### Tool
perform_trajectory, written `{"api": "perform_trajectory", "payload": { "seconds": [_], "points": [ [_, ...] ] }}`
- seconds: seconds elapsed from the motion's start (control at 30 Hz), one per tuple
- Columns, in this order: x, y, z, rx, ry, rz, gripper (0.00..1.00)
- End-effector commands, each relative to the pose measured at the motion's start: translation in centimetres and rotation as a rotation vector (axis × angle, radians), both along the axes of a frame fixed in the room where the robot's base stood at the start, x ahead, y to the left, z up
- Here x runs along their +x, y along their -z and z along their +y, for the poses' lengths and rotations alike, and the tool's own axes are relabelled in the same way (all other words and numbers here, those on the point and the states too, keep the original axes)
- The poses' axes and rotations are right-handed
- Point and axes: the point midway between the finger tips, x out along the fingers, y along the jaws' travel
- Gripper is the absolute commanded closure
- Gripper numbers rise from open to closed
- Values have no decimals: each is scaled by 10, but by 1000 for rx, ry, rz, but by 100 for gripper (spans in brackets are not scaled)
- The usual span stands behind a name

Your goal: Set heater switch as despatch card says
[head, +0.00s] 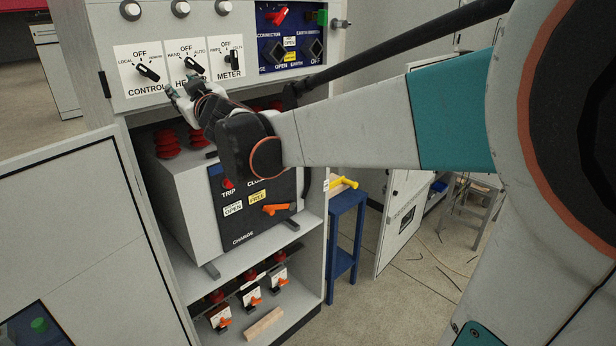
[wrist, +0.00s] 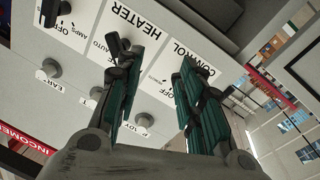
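The heater switch (head: 193,65) is a black handle on a white plate marked HAND, OFF and AUTO, between the control switch (head: 147,73) and the meter switch (head: 233,61). Its handle sits tilted; I cannot tell surely which mark it points to. My gripper (head: 182,91) is just below the heater plate and hides part of its label. In the wrist view the panel appears upside down; my gripper (wrist: 155,80) has its fingers apart with nothing held. A dark handle (wrist: 116,46) shows by the left fingertip; contact is unclear. No despatch card is identifiable.
Below the panel is an open compartment with a grey breaker (head: 180,200) and an orange handle (head: 277,209). A cabinet door (head: 80,230) stands open at left. A blue stand (head: 345,230) is at right. Round white knobs (head: 181,8) line the panel above.

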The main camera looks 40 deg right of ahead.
Motion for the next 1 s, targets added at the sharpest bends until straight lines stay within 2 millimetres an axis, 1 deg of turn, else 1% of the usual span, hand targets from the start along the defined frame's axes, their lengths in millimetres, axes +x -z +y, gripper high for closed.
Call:
{"api": "perform_trajectory", "payload": {
  "seconds": [0.03, 0.17, 0.3, 0.47, 1.0],
  "points": [
    [-5, 12, 5, 15, 6, 8, 65],
    [-14, 30, 9, 46, 33, 38, 65],
    [-27, 53, 14, 83, 60, 79, 65],
    [-43, 72, 12, 104, 92, 119, 65],
    [-98, 148, 12, 171, 164, 268, 65]
  ]
}}
